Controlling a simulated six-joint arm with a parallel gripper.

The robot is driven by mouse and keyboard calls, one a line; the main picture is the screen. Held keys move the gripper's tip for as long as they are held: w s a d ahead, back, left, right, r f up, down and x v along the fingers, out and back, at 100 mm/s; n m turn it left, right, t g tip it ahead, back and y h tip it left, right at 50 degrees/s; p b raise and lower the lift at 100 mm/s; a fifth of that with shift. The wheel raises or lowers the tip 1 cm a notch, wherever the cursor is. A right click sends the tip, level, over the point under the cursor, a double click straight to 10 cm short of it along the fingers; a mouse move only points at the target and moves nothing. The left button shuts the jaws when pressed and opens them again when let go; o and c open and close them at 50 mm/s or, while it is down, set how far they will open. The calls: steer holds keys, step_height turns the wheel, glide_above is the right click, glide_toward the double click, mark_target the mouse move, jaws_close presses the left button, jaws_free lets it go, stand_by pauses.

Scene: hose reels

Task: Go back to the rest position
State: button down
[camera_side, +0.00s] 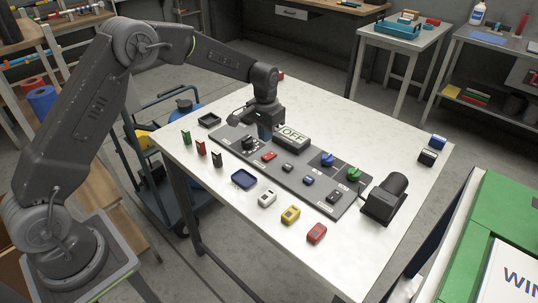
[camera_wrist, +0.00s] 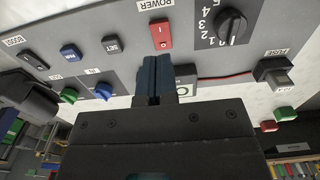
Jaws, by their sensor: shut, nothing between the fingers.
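My gripper (camera_side: 264,133) is above the back part of the grey control panel (camera_side: 318,196) on the white table, beside the black box labelled OFF (camera_side: 292,137). In the wrist view its two blue fingers (camera_wrist: 155,76) are pressed together with nothing between them. In that view the red POWER switch (camera_wrist: 161,35) appears just beyond the fingertips, and the black numbered dial (camera_wrist: 232,25) is to its right. The fingertips seem apart from the switch, though the exact gap is hard to tell. The side view shows the fingers only partly.
The panel also bears a blue knob (camera_side: 327,159) and a green knob (camera_side: 354,174). A black device (camera_side: 385,198) stands at the table's right. The table's far right is mostly clear.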

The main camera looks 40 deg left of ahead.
steer(key=s+d+r+t, duration=0.2)
steer(key=s+r+t, duration=0.1)
steer(key=s+r, duration=1.2)
steer(key=s+d+r+t, duration=0.1)
steer(key=s+r, duration=0.3)
steer(key=s, duration=1.4)
steer(key=shift+d+t, duration=0.2)
steer(key=shift+t, duration=0.6)
steer(key=shift+w, duration=0.1)
